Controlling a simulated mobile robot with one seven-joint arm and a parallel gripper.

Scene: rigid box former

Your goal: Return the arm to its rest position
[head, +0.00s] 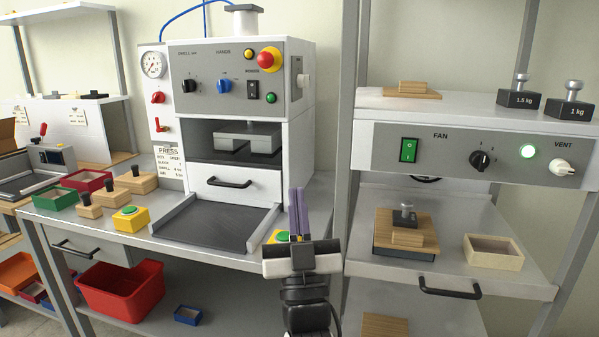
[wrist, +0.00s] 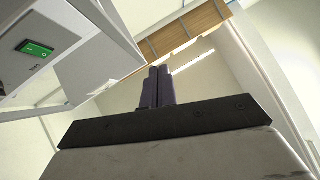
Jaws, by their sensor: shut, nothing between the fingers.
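My gripper (head: 299,212) points upward in front of the gap between the press and the fan unit in the head view. Its two dark purple fingers are together with nothing between them. In the wrist view the fingers (wrist: 158,88) also stand closed side by side. My arm's wrist shows below the gripper at the bottom middle of the head view. The gripper hides part of a yellow button box (head: 278,237) at the bench's right end.
The press (head: 240,110) stands left, with a dark tray (head: 215,228) in front. The fan unit (head: 450,148) is right, above a pulled-out shelf (head: 385,269) with wooden blocks and a weight. A red bin (head: 122,288) sits on the lower shelf. Open space lies around my gripper's front.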

